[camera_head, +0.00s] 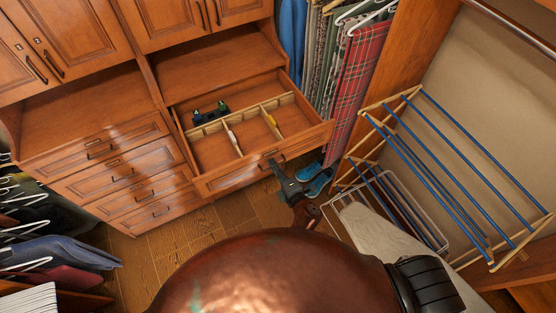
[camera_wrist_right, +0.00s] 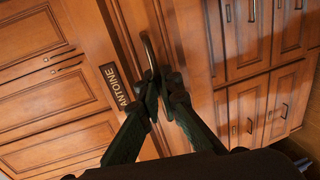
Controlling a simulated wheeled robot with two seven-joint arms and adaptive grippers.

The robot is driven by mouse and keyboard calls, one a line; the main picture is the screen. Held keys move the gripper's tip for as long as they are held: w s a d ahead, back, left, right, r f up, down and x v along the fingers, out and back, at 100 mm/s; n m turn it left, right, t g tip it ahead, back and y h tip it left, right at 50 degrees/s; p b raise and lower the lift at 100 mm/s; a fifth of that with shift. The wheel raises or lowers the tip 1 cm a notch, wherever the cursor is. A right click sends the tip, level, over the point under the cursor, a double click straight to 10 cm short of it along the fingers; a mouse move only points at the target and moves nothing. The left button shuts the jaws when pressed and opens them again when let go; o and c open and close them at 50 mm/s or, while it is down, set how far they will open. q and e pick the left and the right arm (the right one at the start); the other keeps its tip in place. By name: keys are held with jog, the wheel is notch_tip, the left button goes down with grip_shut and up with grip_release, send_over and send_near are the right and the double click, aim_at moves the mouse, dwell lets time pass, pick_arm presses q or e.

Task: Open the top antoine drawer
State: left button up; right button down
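The top antoine drawer (camera_head: 205,186) is pulled out of the right cabinet in the head view, its inside showing. Its front carries an ANTOINE label (camera_wrist_right: 115,84) in the right wrist view. A dark curved handle (camera_wrist_right: 148,50) is beside the label. My right gripper (camera_head: 279,170) is at the drawer front in the head view. In the right wrist view its fingertips (camera_wrist_right: 163,84) are close together around one end of the handle. The handle's end is partly hidden by the fingertips. My left gripper is not in view.
Light wood dividers (camera_head: 236,139) and small dark items (camera_head: 210,112) are in the drawer. A closed drawer stack (camera_head: 123,174) stands left. A drying rack (camera_head: 455,170) and hanging clothes (camera_head: 358,75) are right. Blue shoes (camera_head: 318,182) are on the floor near my gripper.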

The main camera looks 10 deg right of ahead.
jog(key=shift+s, duration=0.1)
jog(key=c, duration=2.4)
grip_release()
jog(key=v, duration=1.2)
jog(key=shift+r, duration=0.1)
